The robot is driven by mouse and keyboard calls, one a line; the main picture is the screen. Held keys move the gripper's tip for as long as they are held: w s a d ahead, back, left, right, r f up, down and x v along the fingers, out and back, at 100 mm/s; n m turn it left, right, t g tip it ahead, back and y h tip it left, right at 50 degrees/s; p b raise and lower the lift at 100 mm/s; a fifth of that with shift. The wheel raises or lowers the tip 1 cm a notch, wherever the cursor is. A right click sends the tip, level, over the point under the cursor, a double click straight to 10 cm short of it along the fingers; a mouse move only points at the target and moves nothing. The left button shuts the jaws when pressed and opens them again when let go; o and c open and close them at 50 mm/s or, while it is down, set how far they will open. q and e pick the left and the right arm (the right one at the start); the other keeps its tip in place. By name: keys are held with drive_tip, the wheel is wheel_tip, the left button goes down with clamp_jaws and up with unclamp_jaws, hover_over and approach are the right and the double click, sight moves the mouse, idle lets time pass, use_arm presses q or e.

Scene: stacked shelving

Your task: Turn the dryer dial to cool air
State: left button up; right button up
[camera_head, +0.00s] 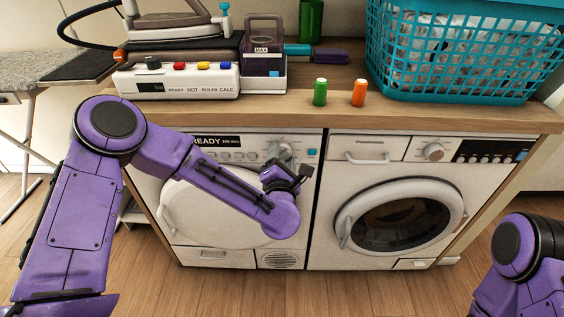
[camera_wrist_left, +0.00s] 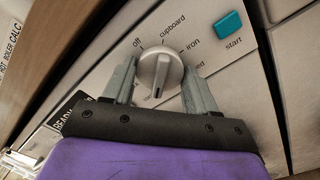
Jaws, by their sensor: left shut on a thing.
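The dryer (camera_head: 215,258) is the left white machine under the wooden counter. Its round grey dial (camera_head: 284,150) is at the right of its control panel. My left gripper (camera_head: 290,166) reaches the dial and is shut on it; in the left wrist view the dial (camera_wrist_left: 159,68) sits between the two grey fingers (camera_wrist_left: 160,88). The dial's ridge, with a dark mark at its lower end, points down towards the gripper palm. The labels off, cupboard and iron show around it; one ending in "ed" is partly hidden behind a finger. My right gripper is out of view.
A blue start button (camera_wrist_left: 229,23) sits right of the dial. A washing machine (camera_head: 330,250) stands to the right. The counter (camera_head: 340,118) above holds a steam iron station (camera_head: 185,82), a green bottle (camera_head: 320,93), an orange bottle (camera_head: 358,94) and a teal basket (camera_head: 450,88).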

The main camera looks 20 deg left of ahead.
use_arm(q)
drive_tip(key=shift+n, duration=0.5)
drive_tip(key=o, duration=1.1)
drive_tip(key=shift+c, duration=0.2)
drive_tip(key=b+v, duration=0.1)
drive_tip(key=v, duration=0.9)
drive_tip(key=shift+s, duration=0.3)
drive_tip(key=shift+d, duration=0.1)
